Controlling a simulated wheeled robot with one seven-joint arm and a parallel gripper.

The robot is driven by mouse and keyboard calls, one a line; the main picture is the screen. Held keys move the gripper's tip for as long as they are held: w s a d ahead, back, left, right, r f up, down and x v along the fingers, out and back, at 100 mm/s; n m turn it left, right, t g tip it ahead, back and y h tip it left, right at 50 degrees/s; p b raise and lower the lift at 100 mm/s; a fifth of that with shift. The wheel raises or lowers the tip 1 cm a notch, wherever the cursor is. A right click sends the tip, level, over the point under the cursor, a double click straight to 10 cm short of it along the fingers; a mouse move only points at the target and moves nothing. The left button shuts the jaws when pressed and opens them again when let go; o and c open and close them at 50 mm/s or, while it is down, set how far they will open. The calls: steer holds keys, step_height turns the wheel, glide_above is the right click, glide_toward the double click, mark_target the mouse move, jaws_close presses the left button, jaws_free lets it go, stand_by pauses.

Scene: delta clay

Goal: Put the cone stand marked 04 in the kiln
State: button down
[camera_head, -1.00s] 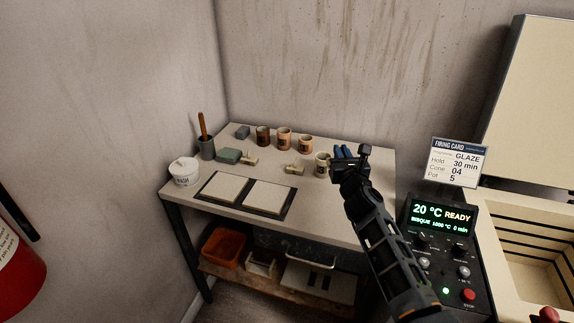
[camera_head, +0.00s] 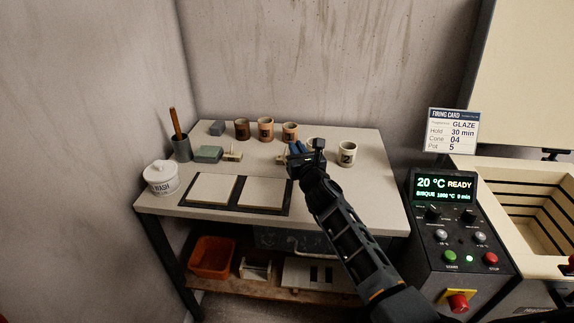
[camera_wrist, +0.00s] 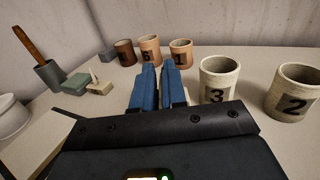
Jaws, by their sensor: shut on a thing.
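My gripper (camera_head: 300,150) has its blue fingers down over the worktable, and they also show in the wrist view (camera_wrist: 158,90). It is shut on a small cream cone stand (camera_head: 281,158), which the fingers mostly hide; its mark cannot be read. Another cone stand (camera_head: 232,156) rests on the table to the left, beside a green block, and shows in the wrist view (camera_wrist: 99,88); its mark is unreadable too. The kiln (camera_head: 540,222) is at the right, with its lid (camera_head: 518,75) raised and its dark-slotted inner walls visible.
Pots marked 3 (camera_wrist: 217,78) and 2 (camera_wrist: 293,92) stand right of my fingers. Several brown pots (camera_head: 265,129) stand behind. Two pale tiles (camera_head: 265,191) lie in front. The control box (camera_head: 455,230), reading READY, and firing card (camera_head: 453,128) stand between table and kiln.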

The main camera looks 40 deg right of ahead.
step_height(320, 180, down, 4)
steer(key=b, duration=0.3)
steer(key=shift+b, duration=0.4)
steer(key=shift+r, duration=0.1)
steer(key=c, duration=1.6)
jaws_free()
steer(key=shift+f, duration=0.2)
steer(key=shift+c, duration=0.2)
steer(key=o, duration=0.5)
steer(key=shift+c, duration=0.2)
steer(key=shift+r, duration=0.1)
